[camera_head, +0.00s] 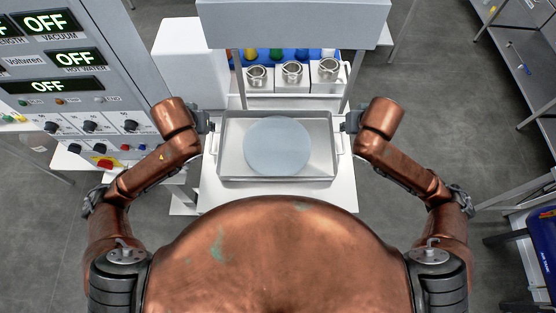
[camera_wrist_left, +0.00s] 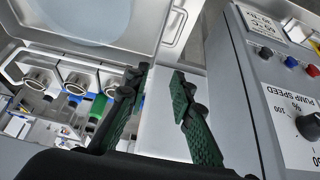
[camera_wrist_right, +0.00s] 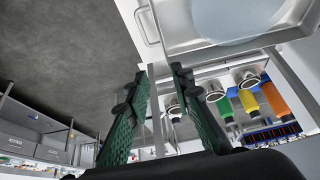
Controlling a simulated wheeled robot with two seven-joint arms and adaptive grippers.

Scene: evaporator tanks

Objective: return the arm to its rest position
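Both my copper arms reach forward, one on each side of a metal tray (camera_head: 228,176) holding a pale blue disc (camera_head: 277,146). My left gripper (camera_head: 207,122) is beside the tray's left end; in the left wrist view its green fingers (camera_wrist_left: 160,76) are apart with nothing between them. My right gripper (camera_head: 349,122) is beside the tray's right end; in the right wrist view its green fingers (camera_wrist_right: 160,72) are also apart and empty. The tray handles show near both grippers. In the head view the fingertips are too small to tell whether they touch the tray.
A control panel (camera_head: 75,85) with OFF displays and knobs stands close to my left arm. Behind the tray are metal containers (camera_head: 292,72) and coloured bottles under a grey housing (camera_head: 290,20). A shelf rack (camera_head: 535,85) stands far right. Bare floor (camera_head: 440,110) lies right of the tray.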

